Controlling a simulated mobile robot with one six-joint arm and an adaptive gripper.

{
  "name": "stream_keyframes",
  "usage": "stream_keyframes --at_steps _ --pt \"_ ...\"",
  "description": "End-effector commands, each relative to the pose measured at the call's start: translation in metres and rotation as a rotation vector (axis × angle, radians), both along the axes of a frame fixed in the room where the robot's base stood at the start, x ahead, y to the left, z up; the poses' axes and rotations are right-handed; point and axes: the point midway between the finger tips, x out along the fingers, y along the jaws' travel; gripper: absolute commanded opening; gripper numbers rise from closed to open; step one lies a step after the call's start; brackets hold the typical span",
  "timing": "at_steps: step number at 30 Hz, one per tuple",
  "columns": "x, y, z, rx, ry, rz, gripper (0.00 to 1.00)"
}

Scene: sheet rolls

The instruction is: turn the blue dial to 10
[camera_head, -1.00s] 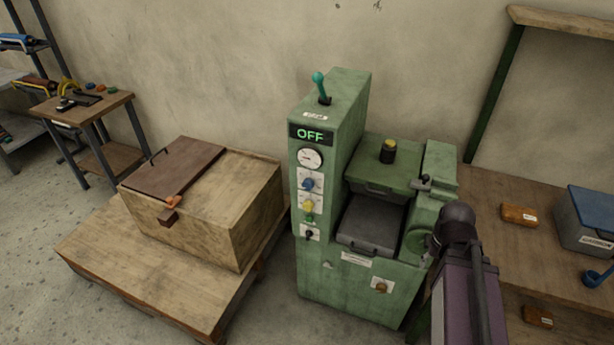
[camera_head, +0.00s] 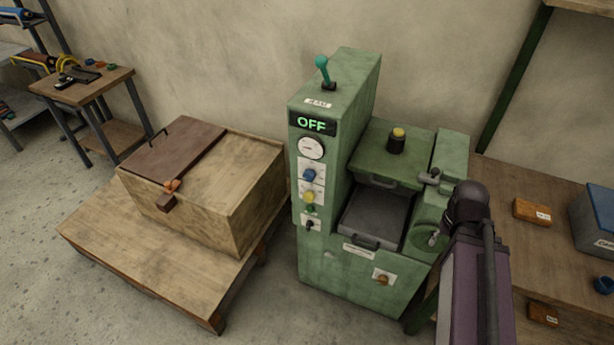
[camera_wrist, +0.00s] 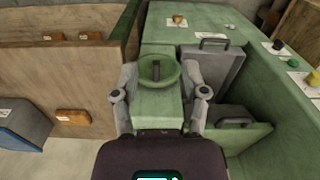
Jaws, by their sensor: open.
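The blue dial (camera_head: 309,175) is on the front panel of a green machine (camera_head: 340,250), below a round gauge (camera_head: 311,148) and above a yellow dial (camera_head: 309,196). Its exact setting is too small to read. My gripper cannot be made out in the head view.
A wooden box (camera_head: 240,200) with a brown lid stands on a low table (camera_head: 150,265) left of the machine. A wooden bench (camera_head: 530,255) with a blue-grey bin (camera_head: 592,220) is on the right. Bare floor (camera_head: 275,305) lies before the machine.

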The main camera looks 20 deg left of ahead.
Motion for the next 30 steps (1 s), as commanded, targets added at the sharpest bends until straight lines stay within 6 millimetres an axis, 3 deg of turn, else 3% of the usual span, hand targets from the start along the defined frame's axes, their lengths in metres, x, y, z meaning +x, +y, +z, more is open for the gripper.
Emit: stream_keyframes --at_steps 1,4,5,11,17,30 --pt "0.000 0.000 0.000 0.000 0.000 0.000 0.60" --pt "0.000 0.000 -0.001 -0.002 -0.001 0.003 0.90" --pt "0.001 0.001 -0.001 -0.004 -0.002 0.007 0.93" --pt "0.007 0.007 -0.011 -0.052 -0.018 0.080 0.93" --pt "0.022 0.020 -0.031 -0.175 -0.056 0.259 0.93" --pt "0.067 0.094 -0.065 -0.596 -0.153 0.869 0.93"
